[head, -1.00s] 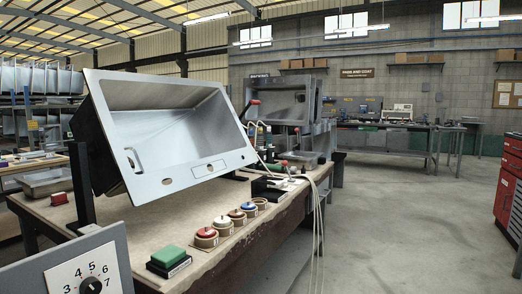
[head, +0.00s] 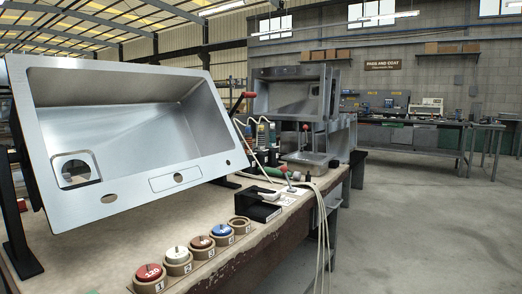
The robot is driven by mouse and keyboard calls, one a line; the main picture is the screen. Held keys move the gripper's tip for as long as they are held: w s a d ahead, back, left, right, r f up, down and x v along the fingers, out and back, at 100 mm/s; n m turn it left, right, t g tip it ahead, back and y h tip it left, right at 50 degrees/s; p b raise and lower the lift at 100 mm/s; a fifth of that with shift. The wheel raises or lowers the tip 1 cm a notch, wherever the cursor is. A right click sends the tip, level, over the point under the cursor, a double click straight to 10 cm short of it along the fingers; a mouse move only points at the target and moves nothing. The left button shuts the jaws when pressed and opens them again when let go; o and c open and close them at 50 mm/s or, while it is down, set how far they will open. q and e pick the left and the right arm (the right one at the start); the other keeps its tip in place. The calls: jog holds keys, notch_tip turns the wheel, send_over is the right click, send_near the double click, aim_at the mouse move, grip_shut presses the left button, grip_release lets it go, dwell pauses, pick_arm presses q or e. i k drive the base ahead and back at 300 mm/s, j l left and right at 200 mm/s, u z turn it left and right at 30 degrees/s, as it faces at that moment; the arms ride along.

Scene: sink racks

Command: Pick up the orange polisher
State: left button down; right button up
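I cannot make out an orange polisher in the head view. A tool with a green body (head: 277,171) lies on the far part of the bench, with pale cables by it; it is too small to tell exactly what it is. A black stand (head: 257,207) with a white top piece sits nearer, at the bench's right edge. A large steel sink (head: 130,130) is held tilted above the bench at the left. Neither of my grippers is in view.
The brown-covered workbench (head: 95,245) has a row of numbered round holders with red (head: 149,272), white (head: 177,255), brown (head: 201,243) and blue (head: 221,231) discs; the farthest holder (head: 240,224) looks empty. Cables (head: 324,225) hang over the right edge. Concrete floor (head: 430,230) is clear at right.

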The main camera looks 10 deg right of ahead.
aim_at(247, 136)
jog(key=i+l, duration=0.35)
jog(key=l, duration=0.2)
jog(key=i+l+z, duration=0.1)
jog(key=i+l, duration=0.25)
jog(key=l, duration=0.15)
jog(key=l+u, duration=0.1)
jog(key=u, duration=0.6)
jog(key=l+u, duration=0.15)
jog(key=u, duration=0.2)
jog(key=k+l+u, duration=0.1)
jog(key=l+u, duration=0.2)
jog(key=k+l+u, duration=0.25)
jog(key=l+u, duration=0.3)
jog(key=l, duration=0.15)
